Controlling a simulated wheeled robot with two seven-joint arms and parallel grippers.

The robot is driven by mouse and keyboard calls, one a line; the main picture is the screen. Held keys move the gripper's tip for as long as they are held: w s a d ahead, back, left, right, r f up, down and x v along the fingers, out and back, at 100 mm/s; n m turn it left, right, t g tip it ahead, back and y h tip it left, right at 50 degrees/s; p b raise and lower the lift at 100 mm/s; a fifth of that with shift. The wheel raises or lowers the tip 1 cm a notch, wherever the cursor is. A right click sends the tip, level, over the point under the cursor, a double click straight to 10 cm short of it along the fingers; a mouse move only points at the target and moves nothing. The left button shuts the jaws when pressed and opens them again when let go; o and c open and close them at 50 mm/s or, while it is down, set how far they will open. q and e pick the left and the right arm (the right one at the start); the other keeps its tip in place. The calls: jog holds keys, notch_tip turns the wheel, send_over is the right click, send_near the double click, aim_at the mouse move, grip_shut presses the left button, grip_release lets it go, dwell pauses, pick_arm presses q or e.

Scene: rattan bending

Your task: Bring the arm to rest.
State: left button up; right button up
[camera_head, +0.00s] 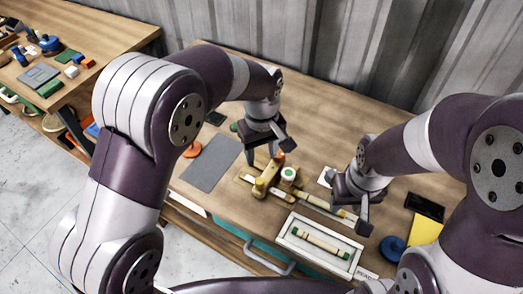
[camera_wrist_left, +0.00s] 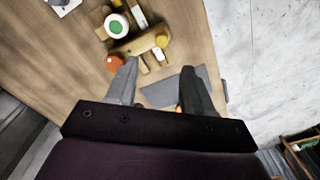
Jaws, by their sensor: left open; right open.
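My left gripper (camera_head: 265,150) hangs over the middle of the wooden table, just behind a small wooden fixture (camera_head: 264,180). In the left wrist view its two fingers (camera_wrist_left: 158,85) are spread, with nothing between them. The fixture, with a yellow knob, also shows there (camera_wrist_left: 136,42), beyond the fingertips. My right gripper (camera_head: 358,214) is low over the table's front right part, above the end of a light strip (camera_head: 325,205). Its fingers are apart and I see nothing held. A white tray (camera_head: 288,241) at the front edge holds a light rod with green ends (camera_head: 320,241).
A grey mat (camera_head: 210,163) lies left of the fixture. A round white piece with a green top (camera_head: 289,173) stands beside it. A blue disc (camera_head: 392,248), a black box (camera_head: 425,206) and a yellow sheet (camera_head: 427,230) lie at the right. The table's back (camera_head: 320,110) is clear.

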dwell(0.3)
pick_arm(q)
jog(key=s+a+m, duration=0.2)
jog(key=s+a, duration=0.4)
jog(key=a, duration=0.3)
jog(key=s+a+f+m+t, duration=0.1)
jog(key=s+a+m, duration=0.2)
jog(key=s+a, duration=0.4)
jog(key=shift+a, duration=1.2)
jog(key=shift+s, duration=0.1)
